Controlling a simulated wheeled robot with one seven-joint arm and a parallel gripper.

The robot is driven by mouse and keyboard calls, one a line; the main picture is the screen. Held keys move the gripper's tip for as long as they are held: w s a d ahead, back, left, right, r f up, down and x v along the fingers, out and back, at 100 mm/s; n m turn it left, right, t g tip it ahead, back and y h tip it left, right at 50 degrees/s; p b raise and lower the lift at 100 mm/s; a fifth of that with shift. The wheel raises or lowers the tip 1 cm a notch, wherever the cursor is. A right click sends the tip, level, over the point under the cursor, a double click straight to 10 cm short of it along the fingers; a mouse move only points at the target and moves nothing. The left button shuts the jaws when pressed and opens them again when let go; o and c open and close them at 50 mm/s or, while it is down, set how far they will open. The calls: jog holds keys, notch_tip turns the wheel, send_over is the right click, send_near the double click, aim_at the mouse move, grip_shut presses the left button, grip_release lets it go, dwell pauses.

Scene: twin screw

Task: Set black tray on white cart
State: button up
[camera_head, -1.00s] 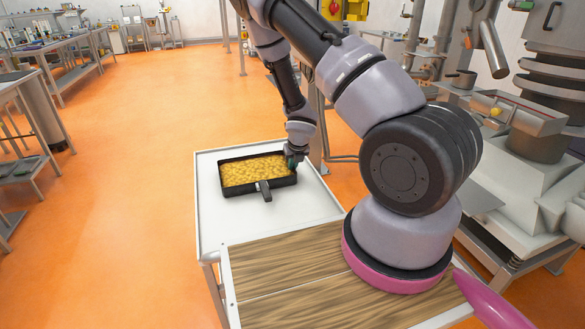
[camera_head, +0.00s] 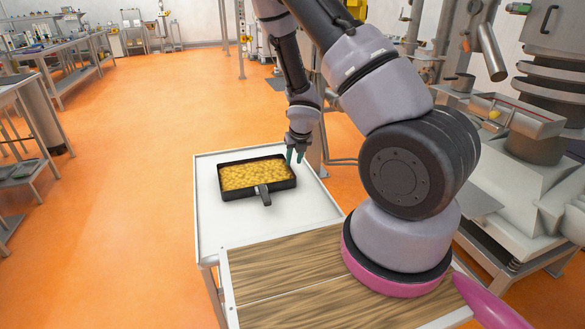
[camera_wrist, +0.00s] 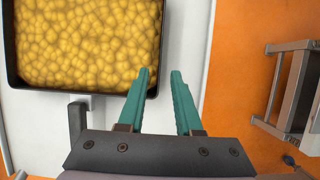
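The black tray (camera_head: 226,193), filled with yellow lumpy pieces, lies flat on the white cart (camera_head: 215,227). A dark handle (camera_head: 263,195) sticks out from its near side. My gripper (camera_head: 295,157) is above the tray's right end, its green fingers apart and pointing down. In the wrist view, the tray (camera_wrist: 80,92) fills the upper left. Nothing is held.
A wood-topped surface (camera_head: 285,270) adjoins the cart's near side. Lab benches (camera_head: 40,65) stand at the left, and grey machinery (camera_head: 535,150) at the right. Open orange floor (camera_head: 120,200) lies left of the cart.

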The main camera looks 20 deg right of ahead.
jog(key=s+d+r+m+t, duration=0.1)
jog(key=s+r+m, duration=0.1)
jog(key=r+m, duration=0.65)
jog(key=s+d+r+m+h, duration=0.1)
jog(key=s+d+r+m, duration=0.15)
jog(key=r+m, duration=0.6)
jog(key=s+d+r+m+t, duration=0.15)
jog(key=r+m, duration=0.35)
jog(key=r, duration=0.7)
jog(key=s+a+r+m+y, duration=0.1)
jog(key=s+a+r+m, duration=0.3)
jog(key=s+m, duration=0.5)
jog(key=s+a+r+m+y, duration=0.2)
jog(key=s+a+r+m, duration=0.2)
jog(key=s+r+m, duration=0.5)
jog(key=shift+s+r, duration=0.15)
jog(key=shift+s, duration=0.75)
jog(key=shift+d, duration=0.15)
